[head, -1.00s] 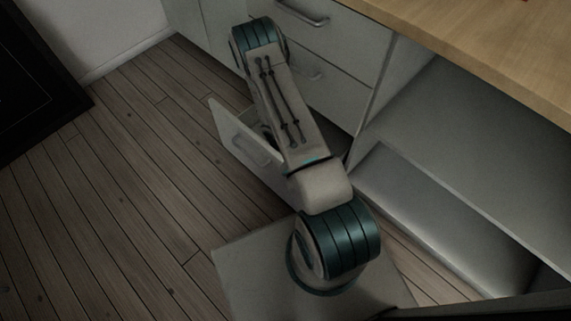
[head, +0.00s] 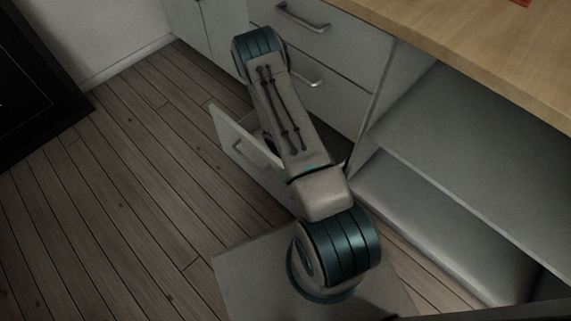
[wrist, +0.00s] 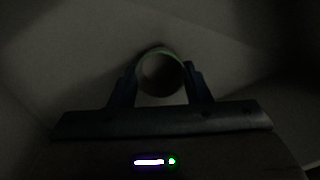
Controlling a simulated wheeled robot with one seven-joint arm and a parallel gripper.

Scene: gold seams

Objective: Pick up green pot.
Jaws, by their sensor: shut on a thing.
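The green pot (wrist: 157,52) shows in the dark wrist view as a round rim with a faint green edge, seen from above. My gripper (wrist: 160,80) is around it, one finger on each side, shut on it. The pot appears to be inside a dim, pale-walled space; its lower part is hidden. In the head view my arm reaches down toward the open bottom drawer (head: 240,140), and my gripper and the pot are hidden behind the arm.
Closed drawers with bar handles (head: 302,18) are above the open one. An open shelf unit (head: 440,200) stands to the right under a wooden counter (head: 470,40). The wooden floor (head: 110,190) at left is clear. A black panel (head: 30,80) is at far left.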

